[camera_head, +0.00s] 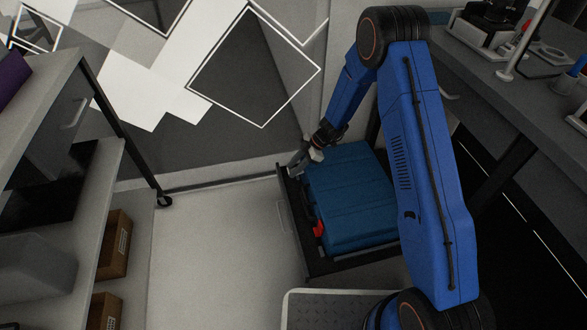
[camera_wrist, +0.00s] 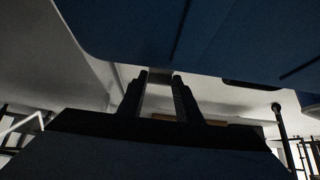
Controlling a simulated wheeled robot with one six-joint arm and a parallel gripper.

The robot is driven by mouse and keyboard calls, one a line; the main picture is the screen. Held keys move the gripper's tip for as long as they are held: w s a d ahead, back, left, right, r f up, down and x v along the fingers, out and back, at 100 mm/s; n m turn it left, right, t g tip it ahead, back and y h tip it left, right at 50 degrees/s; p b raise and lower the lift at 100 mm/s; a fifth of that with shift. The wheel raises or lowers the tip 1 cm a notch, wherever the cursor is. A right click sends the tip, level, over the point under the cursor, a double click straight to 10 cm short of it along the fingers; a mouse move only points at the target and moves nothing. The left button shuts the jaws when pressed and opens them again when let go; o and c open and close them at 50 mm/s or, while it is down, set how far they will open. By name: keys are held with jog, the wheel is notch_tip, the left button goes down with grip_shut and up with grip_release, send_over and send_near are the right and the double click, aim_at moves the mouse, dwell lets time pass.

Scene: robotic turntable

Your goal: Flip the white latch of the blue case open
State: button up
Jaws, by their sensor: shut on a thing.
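The blue case (camera_head: 350,195) lies in an open dark drawer in the head view. Its underside or edge fills the top of the wrist view (camera_wrist: 215,35). My gripper (camera_head: 296,167) is at the case's far left corner, by the drawer's rim. In the wrist view my two dark fingers (camera_wrist: 160,78) point up to the case's edge, with a pale grey patch between them. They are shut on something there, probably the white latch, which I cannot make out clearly. A red part (camera_head: 318,228) shows on the case's left side, nearer the camera.
The drawer's rim (camera_head: 290,225) surrounds the case closely. A shelf unit (camera_head: 135,190) with brown boxes (camera_head: 115,245) stands at left. A grey workbench (camera_head: 510,100) is at right. The floor (camera_head: 215,240) left of the drawer is clear. A wall is close behind my gripper.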

dwell(0.4)
jog(key=o, duration=1)
jog(key=shift+o, duration=0.2)
jog(key=v, duration=1.7)
jog(key=shift+r, duration=0.2)
jog(key=shift+w+d, duration=0.1)
